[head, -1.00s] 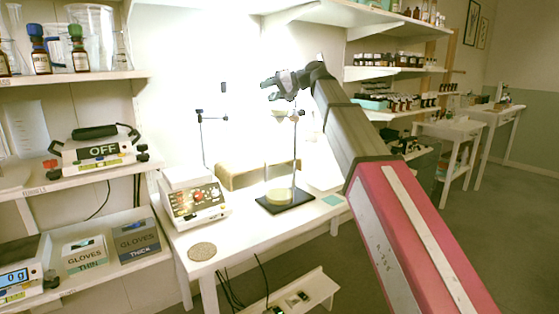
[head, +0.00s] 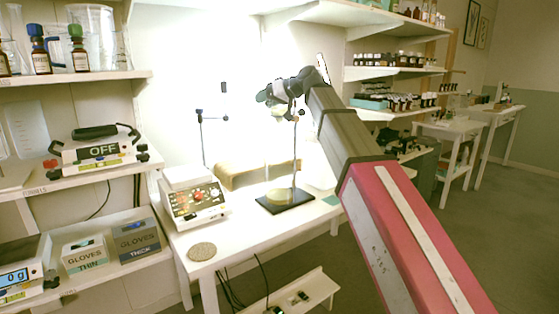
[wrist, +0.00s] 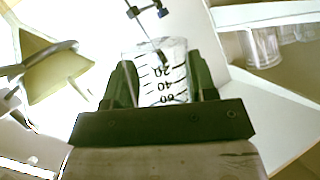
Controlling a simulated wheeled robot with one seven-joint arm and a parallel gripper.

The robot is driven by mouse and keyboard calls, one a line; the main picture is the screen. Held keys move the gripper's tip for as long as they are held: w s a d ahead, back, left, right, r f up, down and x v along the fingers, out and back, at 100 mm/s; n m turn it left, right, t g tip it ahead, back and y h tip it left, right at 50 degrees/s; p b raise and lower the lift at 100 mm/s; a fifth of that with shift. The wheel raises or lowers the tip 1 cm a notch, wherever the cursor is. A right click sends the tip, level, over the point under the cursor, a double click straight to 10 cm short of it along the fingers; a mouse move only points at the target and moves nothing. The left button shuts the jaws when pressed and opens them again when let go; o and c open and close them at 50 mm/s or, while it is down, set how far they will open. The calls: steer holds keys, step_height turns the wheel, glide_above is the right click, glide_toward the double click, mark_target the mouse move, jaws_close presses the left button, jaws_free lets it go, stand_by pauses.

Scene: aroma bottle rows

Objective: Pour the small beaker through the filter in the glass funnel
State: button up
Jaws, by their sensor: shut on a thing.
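My gripper (head: 270,96) is raised above the bench, close to the top of the stand. In the wrist view its dark fingers (wrist: 165,85) are shut on the small clear beaker (wrist: 163,72), one finger on each side. The beaker has black marks 20, 40 and 60, which read upside down there. In the head view the beaker cannot be made out against the bright wall. The glass funnel (head: 279,112) is a faint pale shape at the upper stand, just below my gripper; its filter cannot be made out. A pale yellowish round vessel (head: 279,195) sits on the black stand base (head: 268,206).
A second thin stand with a clamp (head: 211,118) rises behind. A white device with a red knob (head: 194,203) and a round cork mat (head: 202,251) are on the white table (head: 232,232). Shelves with bottles (head: 398,75) flank the right.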

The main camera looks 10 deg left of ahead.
mark_target(269, 107)
steer(key=s+f+n, duration=0.1)
steer(key=s+f+n+t, duration=0.1)
steer(key=f, duration=0.1)
steer(key=shift+a+f, duration=0.15)
steer(key=shift+a, duration=0.05)
steer(key=shift+s+a+f+n+t, duration=0.1)
steer(key=shift+s+f+n+t, duration=0.1)
steer(key=shift+f+n+t, duration=0.3)
steer(key=s+a+r, duration=0.1)
steer(key=s+r, duration=0.4)
stand_by(0.5)
steer(key=shift+f, duration=0.1)
stand_by(0.4)
